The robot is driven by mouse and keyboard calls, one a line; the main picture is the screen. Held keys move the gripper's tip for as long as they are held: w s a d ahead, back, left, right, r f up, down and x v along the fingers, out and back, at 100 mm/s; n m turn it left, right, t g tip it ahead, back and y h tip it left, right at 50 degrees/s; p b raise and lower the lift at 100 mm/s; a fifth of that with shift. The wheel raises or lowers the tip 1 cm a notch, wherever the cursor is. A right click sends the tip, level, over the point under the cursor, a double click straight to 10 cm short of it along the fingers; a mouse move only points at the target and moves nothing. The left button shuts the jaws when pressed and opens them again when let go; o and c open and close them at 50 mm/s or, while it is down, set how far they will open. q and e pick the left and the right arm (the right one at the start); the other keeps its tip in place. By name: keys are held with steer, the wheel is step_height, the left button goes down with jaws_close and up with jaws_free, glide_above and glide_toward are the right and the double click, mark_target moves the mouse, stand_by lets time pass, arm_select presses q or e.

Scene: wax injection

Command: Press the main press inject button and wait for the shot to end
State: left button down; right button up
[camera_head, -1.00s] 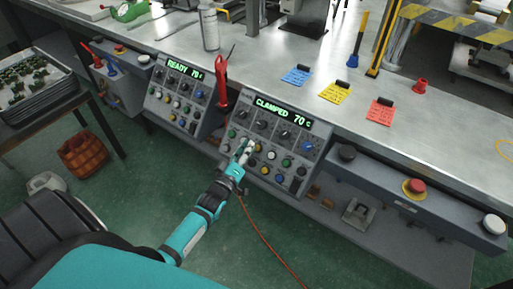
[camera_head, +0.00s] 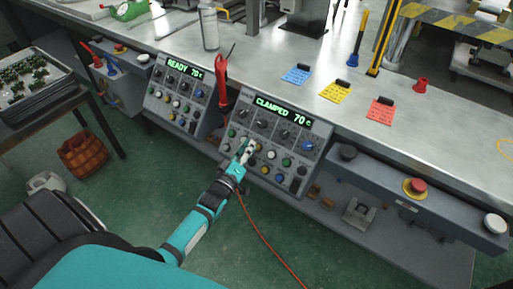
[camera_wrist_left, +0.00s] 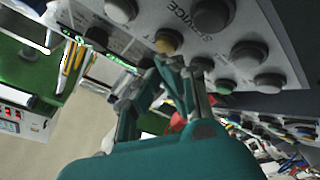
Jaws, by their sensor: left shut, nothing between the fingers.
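The main press control panel (camera_head: 290,133) stands at the bench front, with its green display (camera_head: 281,110) reading "CLAMPED 70 C". Below the display are knobs and several coloured buttons. My left gripper (camera_head: 247,147) is shut and empty, its fingertips at the left part of the button rows. In the left wrist view the gripper (camera_wrist_left: 172,68) points at the panel (camera_wrist_left: 228,40), close below a yellow button (camera_wrist_left: 168,41). The fingers hide part of the panel, and I cannot tell whether they touch a button. My right gripper is not in view.
A second panel (camera_head: 176,90) reading "READY 70 C" stands to the left. A red-handled tool (camera_head: 221,78) stands between the panels. A red stop button (camera_head: 415,187) is on the lower right box. Coloured cards, including a yellow one (camera_head: 335,92), lie on the bench.

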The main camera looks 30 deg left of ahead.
arm_select(q)
steer(key=shift+w+f+b, duration=0.3)
steer(key=shift+w, duration=0.05)
stand_by(0.8)
steer(key=shift+r, duration=0.1)
steer(key=shift+s+r+p, duration=0.45)
steer(key=shift+s+p, duration=0.2)
steer(key=shift+p, duration=0.2)
steer(key=s+r+p, duration=0.1)
steer(key=s+p, duration=0.1)
steer(key=s+r+p, duration=0.1)
steer(key=r+p, duration=0.1)
steer(key=shift+s+a+r+p, duration=0.1)
steer(key=shift+s+a+p, duration=0.05)
steer(key=shift+s+p, duration=0.2)
stand_by(0.6)
